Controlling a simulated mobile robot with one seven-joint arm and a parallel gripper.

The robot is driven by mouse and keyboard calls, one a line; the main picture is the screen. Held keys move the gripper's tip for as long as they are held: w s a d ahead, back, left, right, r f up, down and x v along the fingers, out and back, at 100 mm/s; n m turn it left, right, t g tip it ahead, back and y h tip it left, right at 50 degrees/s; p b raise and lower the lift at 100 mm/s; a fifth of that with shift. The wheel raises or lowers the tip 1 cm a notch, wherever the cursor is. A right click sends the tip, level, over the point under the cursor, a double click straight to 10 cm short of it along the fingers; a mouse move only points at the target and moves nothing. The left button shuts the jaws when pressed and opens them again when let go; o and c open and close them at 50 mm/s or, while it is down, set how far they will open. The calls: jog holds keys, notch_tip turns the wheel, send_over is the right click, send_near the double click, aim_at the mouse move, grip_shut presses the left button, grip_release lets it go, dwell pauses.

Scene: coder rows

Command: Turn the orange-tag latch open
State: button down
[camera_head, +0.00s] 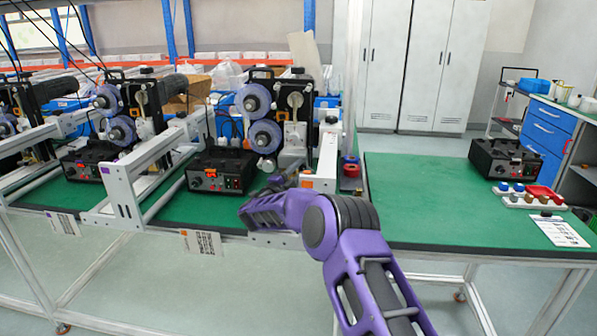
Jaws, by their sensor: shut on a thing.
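An orange tag (307,182) sits low on the end of a white upright frame plate (327,160), beside the right-hand coder unit (268,115). My purple arm reaches in from the bottom right and bends back to the left. My gripper (292,170) is at its far end, just left of the orange tag and in front of the unit's lower part. It is shut on a small part there, which seems to be the orange-tag latch. The fingers are tiny and partly hidden, so the latch's shape and angle cannot be made out.
A black control box (222,170) stands left of my gripper. More coder units and white rails (125,200) fill the left bench. Red and blue rings (350,166) stand right of the plate. The right green bench top (430,205) is mostly clear, with another black box (503,158) at its far right.

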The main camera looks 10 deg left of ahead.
jog(key=shift+n, duration=0.3)
jog(key=c, duration=0.7)
grip_release()
jog(key=shift+o, duration=0.2)
jog(key=v, duration=1.7)
jog(key=shift+s+p, duration=0.25)
jog(key=shift+p, duration=0.1)
